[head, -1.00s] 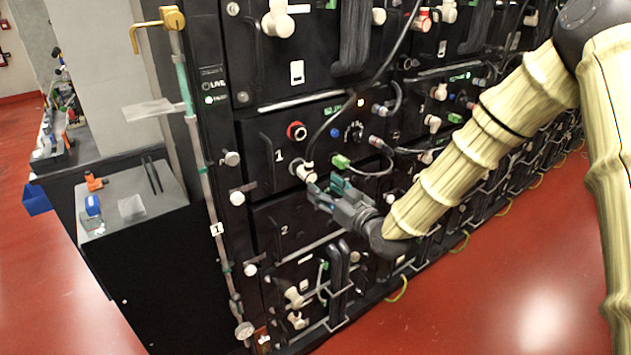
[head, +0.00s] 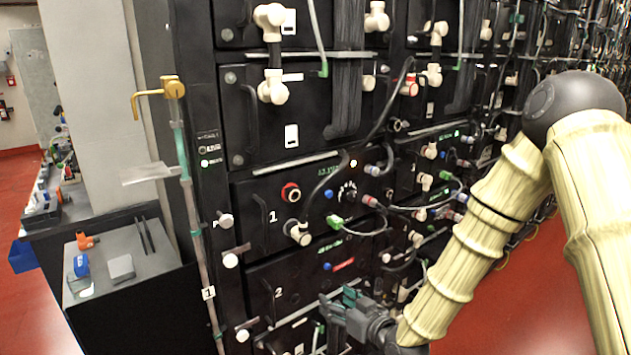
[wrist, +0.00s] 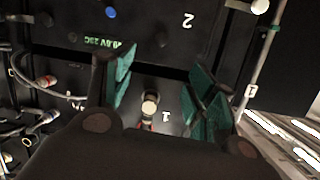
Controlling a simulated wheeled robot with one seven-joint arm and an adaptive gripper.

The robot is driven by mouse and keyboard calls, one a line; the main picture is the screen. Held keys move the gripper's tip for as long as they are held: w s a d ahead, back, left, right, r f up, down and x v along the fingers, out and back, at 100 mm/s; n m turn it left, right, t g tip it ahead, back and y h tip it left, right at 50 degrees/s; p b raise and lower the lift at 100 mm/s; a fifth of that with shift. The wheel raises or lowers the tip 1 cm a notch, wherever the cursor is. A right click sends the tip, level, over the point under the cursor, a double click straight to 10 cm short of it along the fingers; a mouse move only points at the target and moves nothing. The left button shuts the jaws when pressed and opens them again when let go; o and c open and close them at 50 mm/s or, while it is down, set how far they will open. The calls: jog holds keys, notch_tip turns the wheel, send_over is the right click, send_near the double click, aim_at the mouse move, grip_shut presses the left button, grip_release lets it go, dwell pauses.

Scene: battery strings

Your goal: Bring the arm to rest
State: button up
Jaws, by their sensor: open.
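My arm, in a pale ribbed sleeve, comes in from the right. In the wrist view the two green-padded fingers (wrist: 160,92) stand apart with nothing held between them. The white and red connector on the module marked 1 (wrist: 149,108) shows between the fingers, beyond them.
The black rack front carries knobs, handles and looping cables (head: 360,225) close to my gripper. A grey-topped cabinet (head: 135,285) with a blue tool and an orange tool stands at the left. Red floor (head: 490,315) is open at the lower right.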

jog(key=s+d+f+m+g+h, duration=0.2)
jog(key=s+d+f+g, duration=0.15)
jog(key=s+f, duration=0.65)
jog(key=s+d+f+m+g+h, duration=0.1)
jog(key=s+d+f+g+h, duration=0.25)
jog(key=s+f, duration=0.75)
jog(key=s+d+f+m+g+h, duration=0.1)
jog(key=s+d+f, duration=0.3)
jog(key=s, duration=0.6)
jog(key=s+d+f+m+g+h, duration=0.1)
jog(key=s+d+f+g, duration=0.3)
jog(key=s, duration=0.6)
jog(key=shift+d+f+m+g+h, duration=0.35)
jog(key=shift+d+f+m, duration=0.2)
jog(key=shift+f, duration=0.35)
